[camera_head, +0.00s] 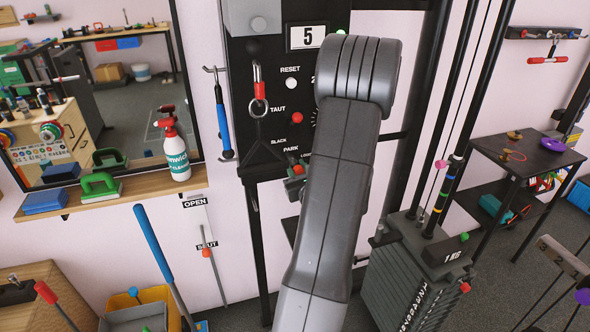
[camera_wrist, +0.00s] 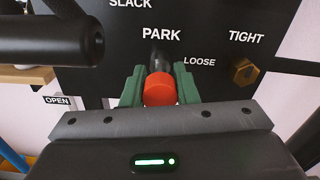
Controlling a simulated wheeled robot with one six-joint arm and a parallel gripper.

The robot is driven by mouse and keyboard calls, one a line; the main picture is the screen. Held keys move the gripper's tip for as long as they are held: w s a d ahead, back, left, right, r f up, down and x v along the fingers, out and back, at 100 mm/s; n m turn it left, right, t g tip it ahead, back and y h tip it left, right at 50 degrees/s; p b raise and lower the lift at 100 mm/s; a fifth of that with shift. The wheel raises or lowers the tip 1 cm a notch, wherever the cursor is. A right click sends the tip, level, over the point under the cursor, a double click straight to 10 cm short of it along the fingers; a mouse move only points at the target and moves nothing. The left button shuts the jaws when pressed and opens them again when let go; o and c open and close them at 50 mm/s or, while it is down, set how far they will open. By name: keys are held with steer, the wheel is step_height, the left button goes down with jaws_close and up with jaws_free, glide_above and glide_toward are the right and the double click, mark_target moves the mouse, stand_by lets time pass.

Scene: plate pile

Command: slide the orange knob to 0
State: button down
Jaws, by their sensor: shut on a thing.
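An orange-red knob (camera_wrist: 159,90) on a dark stem sits just below the word PARK on the black panel (camera_wrist: 205,30). My gripper (camera_wrist: 160,88) has its green fingers on both sides of this knob and is shut on it. In the head view the knob (camera_head: 297,169) shows beside my arm, at the panel's lower edge, with my gripper (camera_head: 295,180) mostly hidden there. I see no 0 mark in either view; my arm covers part of the panel, where a cut-off 2 shows.
A brass hex knob (camera_wrist: 243,71) stands right of LOOSE, under TIGHT. A dark bar (camera_wrist: 60,38) crosses the wrist view's upper left. A red-topped ring pull (camera_head: 258,90) hangs on the panel's left. A weight stack (camera_head: 420,275) stands at the right.

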steer(key=shift+f, duration=0.1)
steer(key=c, duration=1.1)
jaws_free()
steer(key=shift+s+d, duration=0.1)
steer(key=shift+s, duration=0.05)
steer(key=b+v, duration=0.3)
steer(key=v, duration=1.1)
steer(key=p+x, duration=0.3)
steer(key=x, duration=1.1)
steer(key=shift+w+r+p, duration=0.2)
steer(key=shift+w+p, duration=0.05)
steer(key=shift+p, duration=0.15)
steer(key=shift+w+a+f, duration=0.1)
steer(key=shift+w+a, duration=0.1)
steer(key=shift+w, duration=0.1)
